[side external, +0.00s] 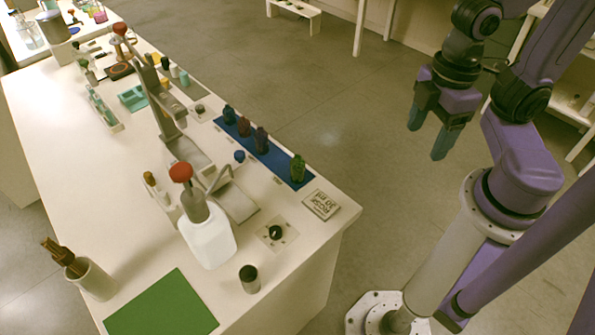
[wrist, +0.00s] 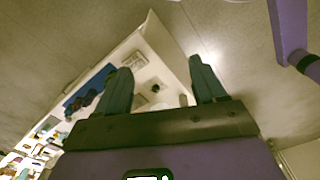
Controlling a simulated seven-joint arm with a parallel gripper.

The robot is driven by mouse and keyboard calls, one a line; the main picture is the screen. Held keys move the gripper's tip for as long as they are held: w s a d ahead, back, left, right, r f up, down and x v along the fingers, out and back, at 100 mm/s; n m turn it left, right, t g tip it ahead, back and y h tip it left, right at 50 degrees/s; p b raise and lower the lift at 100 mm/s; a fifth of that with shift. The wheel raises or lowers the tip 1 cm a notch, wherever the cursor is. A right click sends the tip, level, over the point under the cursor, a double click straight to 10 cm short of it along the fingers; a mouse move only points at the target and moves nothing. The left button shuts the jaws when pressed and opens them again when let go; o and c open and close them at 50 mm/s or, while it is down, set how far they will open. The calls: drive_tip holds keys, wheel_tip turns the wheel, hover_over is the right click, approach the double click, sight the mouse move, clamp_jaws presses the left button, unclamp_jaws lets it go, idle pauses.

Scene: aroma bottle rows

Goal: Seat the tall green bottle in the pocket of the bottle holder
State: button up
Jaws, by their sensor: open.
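A green bottle (side external: 298,168) stands upright at the near end of a long blue strip (side external: 275,163) on the white table. Several darker bottles, including a dark blue one (side external: 229,114) and a brownish one (side external: 261,139), stand in the same row, with a gap before the green one. I cannot tell for certain which item is the bottle holder or see its pocket. My gripper (side external: 427,138) is open and empty, above the floor right of the table and well apart from the bottles. In the wrist view the blue strip (wrist: 83,92) lies beyond the left finger of my gripper (wrist: 158,70); the green bottle is not clear there.
A white red-topped bottle (side external: 208,235) and a grey press stand (side external: 165,110) rise left of the row. A green mat (side external: 162,306) is bare.

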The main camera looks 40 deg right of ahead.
drive_tip(key=w+a+f+n, duration=0.1)
drive_tip(key=w+a+n, duration=0.15)
drive_tip(key=w, duration=0.45)
drive_tip(key=w+a+f+n, duration=0.2)
drive_tip(key=w+a, duration=0.1)
drive_tip(key=w, duration=0.4)
drive_tip(key=n, duration=0.5)
approach(297, 165)
drive_tip(key=f, duration=0.3)
drive_tip(key=d+f, duration=0.1)
drive_tip(key=f, duration=0.1)
drive_tip(key=shift+w+f, duration=0.15)
drive_tip(key=shift+w+a+f, duration=0.15)
drive_tip(key=shift+f, duration=1.3)
drive_tip(key=shift+w+a+f, duration=0.1)
drive_tip(key=shift+w+f, duration=0.1)
drive_tip(key=shift+f, duration=1.3)
drive_tip(key=c, duration=1.2)
